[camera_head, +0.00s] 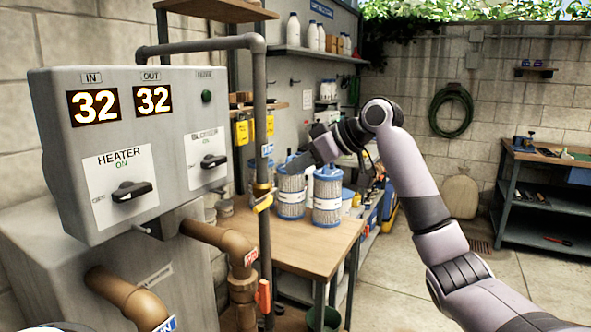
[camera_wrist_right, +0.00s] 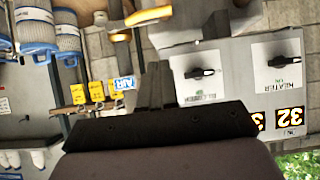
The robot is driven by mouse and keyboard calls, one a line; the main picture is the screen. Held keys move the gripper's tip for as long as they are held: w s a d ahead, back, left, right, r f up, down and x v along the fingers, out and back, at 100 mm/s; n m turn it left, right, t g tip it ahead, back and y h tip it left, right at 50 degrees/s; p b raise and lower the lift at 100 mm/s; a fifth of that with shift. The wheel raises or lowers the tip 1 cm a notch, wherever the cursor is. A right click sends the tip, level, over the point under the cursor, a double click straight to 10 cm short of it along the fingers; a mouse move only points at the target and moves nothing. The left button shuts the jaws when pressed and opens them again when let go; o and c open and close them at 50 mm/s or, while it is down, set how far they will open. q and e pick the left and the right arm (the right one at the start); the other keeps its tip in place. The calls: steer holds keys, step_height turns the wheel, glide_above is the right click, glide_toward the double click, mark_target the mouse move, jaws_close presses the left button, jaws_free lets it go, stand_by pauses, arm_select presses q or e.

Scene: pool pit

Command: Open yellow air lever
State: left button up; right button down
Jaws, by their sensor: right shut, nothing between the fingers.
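The yellow air lever (camera_head: 263,203) sits on a dark vertical pipe (camera_head: 263,120) to the right of the heater box. It slants down to the left in the head view. The yellow lever also shows at the top of the right wrist view (camera_wrist_right: 150,15). My right gripper (camera_head: 297,163) is shut and empty, pointing left, up and to the right of the lever in the picture. Its closed fingers (camera_wrist_right: 157,78) show in the right wrist view, apart from the lever. My left gripper is not in view.
A grey control box (camera_head: 150,140) with heater and blower knobs stands at left. Copper pipes (camera_head: 215,240) run below it. Two blue-topped filter cartridges (camera_head: 327,198) stand on a wooden table (camera_head: 310,250) behind the lever. Yellow tags (camera_head: 242,131) hang near the pipe.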

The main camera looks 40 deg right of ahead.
steer(key=p, duration=0.1)
glide_toward(256, 203)
steer(key=w+a+r, duration=0.1)
steer(key=w, duration=0.2)
steer(key=shift+w+a+f+p, duration=0.15)
steer(key=shift+w+f+p, duration=0.05)
steer(key=shift+f, duration=0.75)
steer(key=shift+w+a+f+p, duration=0.15)
steer(key=shift+w+f+p, duration=0.1)
steer(key=shift+f, duration=0.7)
